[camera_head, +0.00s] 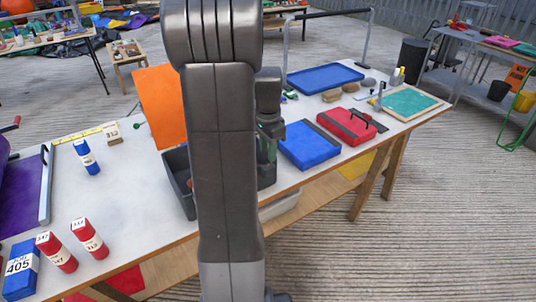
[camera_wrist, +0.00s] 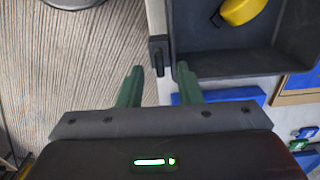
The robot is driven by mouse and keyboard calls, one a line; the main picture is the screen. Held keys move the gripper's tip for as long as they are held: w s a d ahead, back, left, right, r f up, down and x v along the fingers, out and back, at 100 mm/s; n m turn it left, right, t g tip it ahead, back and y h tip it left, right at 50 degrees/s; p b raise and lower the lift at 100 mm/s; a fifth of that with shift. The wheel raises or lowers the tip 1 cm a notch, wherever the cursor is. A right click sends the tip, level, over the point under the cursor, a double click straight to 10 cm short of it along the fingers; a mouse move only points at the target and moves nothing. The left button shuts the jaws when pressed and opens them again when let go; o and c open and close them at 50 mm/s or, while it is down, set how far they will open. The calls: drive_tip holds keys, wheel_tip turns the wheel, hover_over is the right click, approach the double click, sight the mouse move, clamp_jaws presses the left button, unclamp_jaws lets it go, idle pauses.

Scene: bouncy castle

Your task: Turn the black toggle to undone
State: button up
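A small black toggle (camera_wrist: 158,52) shows in the wrist view, upright in the picture, at the table's edge beside a dark bin. A lighter slot or line runs along its face. My gripper (camera_wrist: 158,67) is open, with one green finger on each side of the toggle's near end. I cannot tell whether the fingers touch it. In the head view, my gripper (camera_head: 268,145) points down at the table's front edge, partly behind my arm. The toggle is hidden there.
A blue panel (camera_head: 310,144) and a red panel with a black handle (camera_head: 340,127) lie to the right. The floor before the table is clear.

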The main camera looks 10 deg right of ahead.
sight(268, 162)
wheel_tip(268, 162, up, 12)
drive_tip(key=shift+f+p, duration=0.25)
drive_tip(key=shift+p, duration=0.05)
wheel_tip(268, 162, down, 14)
drive_tip(key=shift+r+b, duration=0.1)
drive_tip(key=shift+b, duration=0.25)
idle(0.4)
